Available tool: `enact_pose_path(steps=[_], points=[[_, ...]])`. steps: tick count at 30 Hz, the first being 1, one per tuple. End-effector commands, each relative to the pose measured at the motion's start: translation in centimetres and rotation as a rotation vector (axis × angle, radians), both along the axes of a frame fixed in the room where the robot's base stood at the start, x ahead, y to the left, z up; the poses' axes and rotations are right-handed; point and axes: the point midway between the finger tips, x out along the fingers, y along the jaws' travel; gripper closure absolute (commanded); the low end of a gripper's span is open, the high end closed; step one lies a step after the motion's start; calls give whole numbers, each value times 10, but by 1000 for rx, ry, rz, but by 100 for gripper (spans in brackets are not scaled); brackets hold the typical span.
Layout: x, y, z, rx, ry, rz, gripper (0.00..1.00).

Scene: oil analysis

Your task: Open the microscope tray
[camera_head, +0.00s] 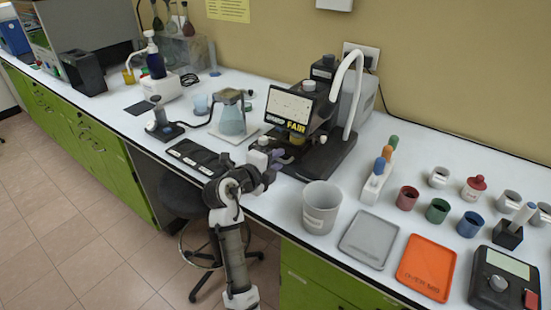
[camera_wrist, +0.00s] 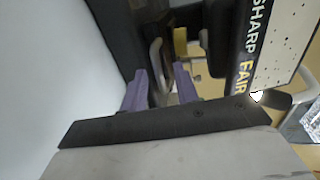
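The microscope (camera_head: 322,125) is a black device with a tilted screen reading "FAIR", standing against the wall on the white counter. In the wrist view its screen (camera_wrist: 276,45) reads "SHARP FAIR" at the right. My gripper (camera_head: 276,158) is low at the front left of the microscope. In the wrist view the two purple fingers of my gripper (camera_wrist: 160,85) are apart, on either side of a dark rounded handle (camera_wrist: 156,58) at the microscope's base. I cannot tell whether they touch it. The tray itself is not clearly seen; a yellowish part (camera_wrist: 181,42) shows beyond the handle.
A flask (camera_head: 232,118) on a stand is left of the microscope, and a black mat (camera_head: 196,158) lies in front. A white bucket (camera_head: 321,207) stands close to the right of my gripper. Grey (camera_head: 369,239) and orange (camera_head: 426,267) trays lie further right.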

Motion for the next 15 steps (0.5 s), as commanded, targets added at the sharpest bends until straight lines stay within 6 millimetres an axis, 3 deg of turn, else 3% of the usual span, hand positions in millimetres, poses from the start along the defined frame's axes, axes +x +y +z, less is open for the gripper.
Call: enact_pose_path(steps=[7, 15], points=[[1, 0, 0, 0, 0, 0, 70], [1, 0, 0, 0, 0, 0, 100]])
